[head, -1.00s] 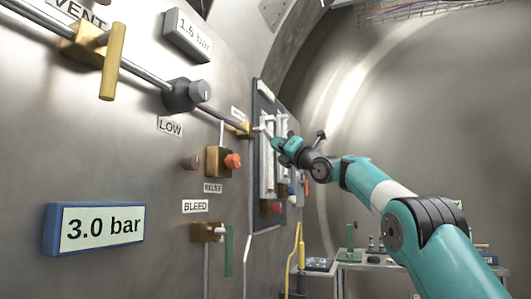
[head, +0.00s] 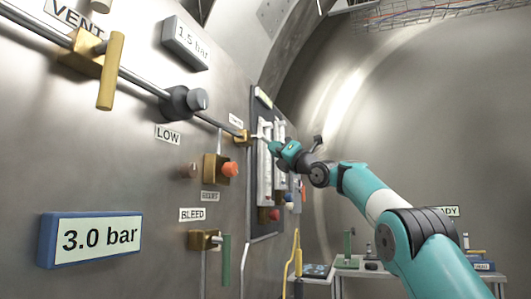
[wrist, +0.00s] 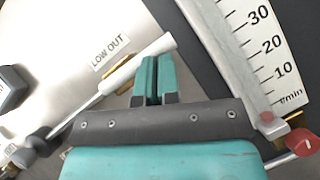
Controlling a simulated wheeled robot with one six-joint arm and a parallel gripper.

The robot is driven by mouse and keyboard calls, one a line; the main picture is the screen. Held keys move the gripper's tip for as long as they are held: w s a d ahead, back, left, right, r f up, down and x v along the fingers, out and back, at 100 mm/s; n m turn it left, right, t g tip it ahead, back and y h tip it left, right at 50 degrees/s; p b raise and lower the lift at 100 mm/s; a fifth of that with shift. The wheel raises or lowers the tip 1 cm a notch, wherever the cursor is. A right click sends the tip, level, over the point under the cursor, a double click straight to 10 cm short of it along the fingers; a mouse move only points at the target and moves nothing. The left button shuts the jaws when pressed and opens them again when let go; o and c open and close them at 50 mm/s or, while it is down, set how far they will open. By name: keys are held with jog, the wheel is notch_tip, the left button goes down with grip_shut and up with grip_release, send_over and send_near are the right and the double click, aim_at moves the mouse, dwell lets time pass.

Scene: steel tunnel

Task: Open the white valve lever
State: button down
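The white valve lever (wrist: 122,76) crosses the wrist view on a slant, below the LOW OUT label (wrist: 108,50). Its free end is just past my fingertips. A brass valve body (wrist: 128,84) shows partly behind it. In the head view the lever (head: 257,137) is small, beside the brass body (head: 243,137) on the wall. My gripper (wrist: 157,66) has its two teal fingers close together with only a thin dark gap. In the head view my gripper (head: 274,147) is at the wall panel.
A flow gauge (wrist: 262,45) with a red knob (wrist: 301,141) stands close on the right in the wrist view. A steel pipe (head: 140,86) and the yellow VENT handle (head: 111,70) run along the wall. The bench (head: 350,275) is farther back.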

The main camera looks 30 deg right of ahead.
jog(key=s+d+f+b, duration=0.6)
jog(key=s+f+b, duration=0.1)
jog(key=f+b, duration=0.2)
jog(key=shift+f+b, duration=0.25)
jog(key=shift+b, duration=0.35)
